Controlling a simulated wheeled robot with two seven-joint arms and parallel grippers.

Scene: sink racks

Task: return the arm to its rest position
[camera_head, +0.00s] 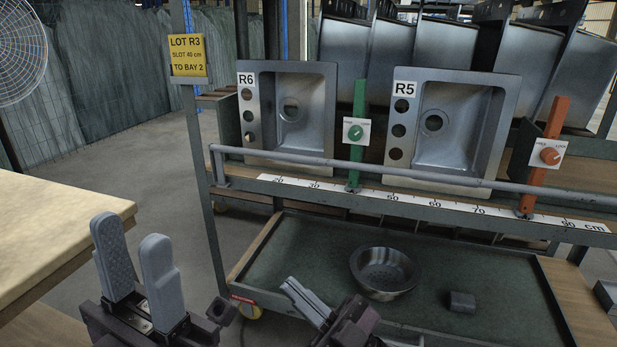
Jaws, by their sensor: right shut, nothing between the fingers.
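My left gripper (137,262) is at the lower left, its two grey fingers pointing up and standing apart with nothing between them. It is beside the pale worktop's edge, clear of the rack. My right gripper (312,304) is at the bottom middle, low in front of the rack's lower tray. Its fingers are together and hold nothing. The rest of both arms is mostly out of view below the picture.
Sinks R6 (288,112) and R5 (451,122) stand upright behind the rack's grey rail (400,176). A round bowl (384,274) and grey block (462,302) sit on the lower tray (300,240). Worktop (50,235) at left.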

